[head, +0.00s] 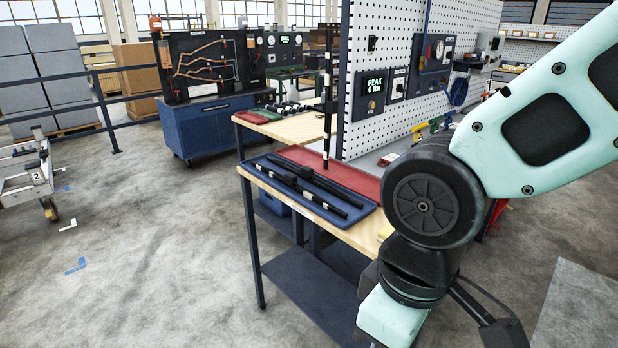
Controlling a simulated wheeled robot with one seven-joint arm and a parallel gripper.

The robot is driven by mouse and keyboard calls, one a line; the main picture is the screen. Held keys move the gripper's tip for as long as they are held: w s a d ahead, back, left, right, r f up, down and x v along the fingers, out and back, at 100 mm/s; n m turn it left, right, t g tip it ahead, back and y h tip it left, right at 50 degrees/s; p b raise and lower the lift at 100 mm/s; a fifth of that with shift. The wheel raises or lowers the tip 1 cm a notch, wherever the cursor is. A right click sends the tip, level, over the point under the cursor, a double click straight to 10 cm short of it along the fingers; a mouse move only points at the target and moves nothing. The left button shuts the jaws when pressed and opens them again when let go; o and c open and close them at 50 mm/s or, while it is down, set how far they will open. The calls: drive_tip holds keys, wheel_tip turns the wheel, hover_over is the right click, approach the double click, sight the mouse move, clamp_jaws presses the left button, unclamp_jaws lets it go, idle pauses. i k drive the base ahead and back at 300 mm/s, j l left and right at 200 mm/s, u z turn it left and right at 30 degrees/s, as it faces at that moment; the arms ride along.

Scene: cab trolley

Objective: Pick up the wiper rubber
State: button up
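Two long, thin black strips lie side by side in a shallow blue tray (258,177) on the front end of the workbench. The nearer strip (318,200) has small pale bands, and the farther strip (335,187) lies close behind it. One may be the wiper rubber, but I cannot tell which at this size. My arm comes in from the right and bends down past the bench's right side. Its lower end runs out of the bottom of the picture, so my gripper is not visible.
A red mat (345,176) lies behind the tray. A dark upright rod (328,90) stands at the bench beside a white pegboard (405,45) with gauges. A blue cabinet (215,128) stands behind, and a trolley (25,180) at far left.

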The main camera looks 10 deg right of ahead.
sight(306, 173)
drive_tip(key=i+j+z, duration=0.15)
drive_tip(key=j, duration=0.15)
drive_tip(key=i+j+z, duration=0.1)
drive_tip(key=j, duration=0.2)
drive_tip(key=i+j+z, duration=0.35)
drive_tip(key=i+j, duration=0.35)
drive_tip(key=i+j+z, duration=0.15)
drive_tip(key=i+j, duration=0.35)
drive_tip(key=j, duration=0.2)
